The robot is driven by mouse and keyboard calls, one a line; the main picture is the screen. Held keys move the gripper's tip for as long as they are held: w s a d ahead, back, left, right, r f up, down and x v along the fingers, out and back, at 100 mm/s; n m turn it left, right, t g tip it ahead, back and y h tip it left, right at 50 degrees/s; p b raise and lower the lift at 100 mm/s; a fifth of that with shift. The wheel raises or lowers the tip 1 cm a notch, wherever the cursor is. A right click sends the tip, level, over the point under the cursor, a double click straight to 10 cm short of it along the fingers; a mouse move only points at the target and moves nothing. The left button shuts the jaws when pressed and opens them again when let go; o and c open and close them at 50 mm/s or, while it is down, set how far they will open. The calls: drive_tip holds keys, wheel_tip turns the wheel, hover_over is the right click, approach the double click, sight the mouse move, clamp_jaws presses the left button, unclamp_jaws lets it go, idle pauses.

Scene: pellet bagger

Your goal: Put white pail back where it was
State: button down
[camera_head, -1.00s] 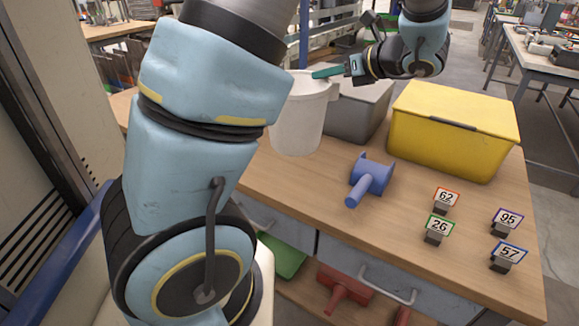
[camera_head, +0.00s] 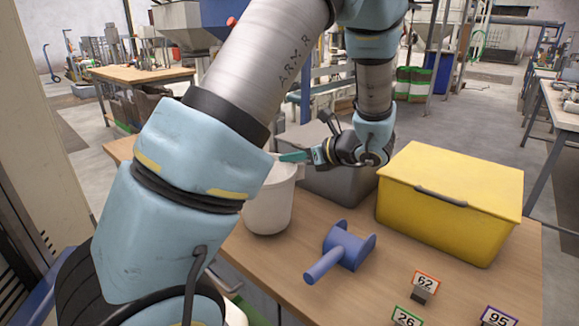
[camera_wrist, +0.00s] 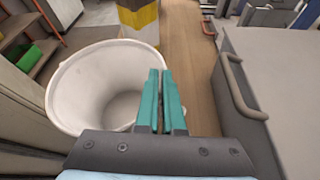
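The white pail (camera_head: 268,205) stands upright at the left part of the wooden table, beside the grey bin. Its lower end is at or very near the tabletop; I cannot tell if it bears on it. My gripper (camera_head: 292,157) reaches in from the right at the pail's rim. In the wrist view the teal fingers (camera_wrist: 161,100) are close together at the right side of the pail (camera_wrist: 75,95), with its rim between them. The pail looks empty inside.
A grey lidded bin (camera_head: 335,178) stands behind the pail and a yellow lidded bin (camera_head: 440,215) to the right. Number tags, such as 62 (camera_head: 425,282), stand at the front right. Bare tabletop lies between them.

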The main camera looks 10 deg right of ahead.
drive_tip(key=shift+f, duration=1.25)
drive_tip(key=c, duration=1)
unclamp_jaws()
drive_tip(key=shift+c, duration=0.2)
drive_tip(key=shift+s+d+r, duration=0.1)
drive_tip(key=shift+d+r, duration=0.05)
drive_tip(key=shift+r, duration=0.05)
drive_tip(key=b+v, duration=0.1)
drive_tip(key=v, duration=1)
drive_tip(key=shift+s+d+r+b, duration=0.15)
drive_tip(key=shift+s+d+b, duration=0.05)
drive_tip(key=shift+s+b, duration=0.1)
